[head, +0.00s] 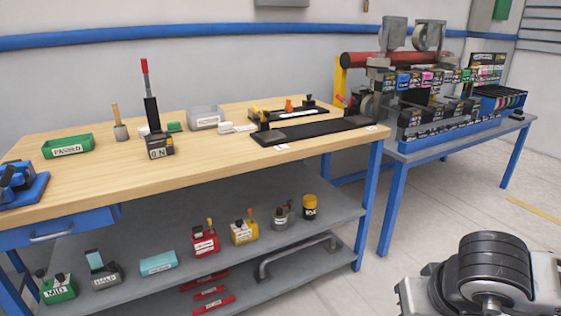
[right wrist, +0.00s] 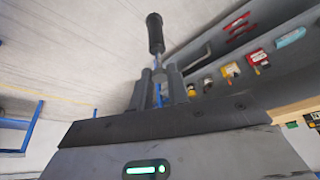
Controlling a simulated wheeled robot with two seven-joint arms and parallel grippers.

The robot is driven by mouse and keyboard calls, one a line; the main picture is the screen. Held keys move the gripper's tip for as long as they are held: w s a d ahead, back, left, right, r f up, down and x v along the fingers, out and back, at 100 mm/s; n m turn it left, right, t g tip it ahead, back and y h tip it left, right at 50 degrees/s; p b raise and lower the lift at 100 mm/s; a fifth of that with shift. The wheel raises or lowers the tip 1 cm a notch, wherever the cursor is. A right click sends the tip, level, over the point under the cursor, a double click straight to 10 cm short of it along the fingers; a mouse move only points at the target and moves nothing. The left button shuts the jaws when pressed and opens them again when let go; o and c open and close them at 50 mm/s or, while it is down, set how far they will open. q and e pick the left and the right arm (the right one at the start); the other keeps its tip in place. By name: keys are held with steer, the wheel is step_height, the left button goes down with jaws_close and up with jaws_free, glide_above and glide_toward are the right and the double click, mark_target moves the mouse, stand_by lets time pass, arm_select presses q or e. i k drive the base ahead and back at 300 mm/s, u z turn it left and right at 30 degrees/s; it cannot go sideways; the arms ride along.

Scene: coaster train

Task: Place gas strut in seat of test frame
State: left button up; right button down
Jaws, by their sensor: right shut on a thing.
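My right gripper (right wrist: 160,88) is shut on a slim strut with a black end (right wrist: 155,34) and a thin silver rod, which sticks out beyond the fingertips in the right wrist view. Its other end is hidden between the fingers. In the head view only my right arm shows, at the lower right, away from the wooden table (head: 215,150). Two long black fixtures lie towards the table's right end: a flat front one (head: 312,130) and a rear one (head: 270,116) with an orange knob. I cannot tell which is the test frame. My left gripper is out of view.
A green tray (head: 67,147) is at left. A grey shelf (head: 300,243) below holds several small items. A crowded blue-legged bench (head: 445,142) stands at right.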

mark_target(158, 136)
steer(key=z, duration=0.8)
steer(key=i, duration=0.3)
steer(key=u, duration=1.2)
steer(key=i, duration=1.2)
steer(key=u, duration=1.1)
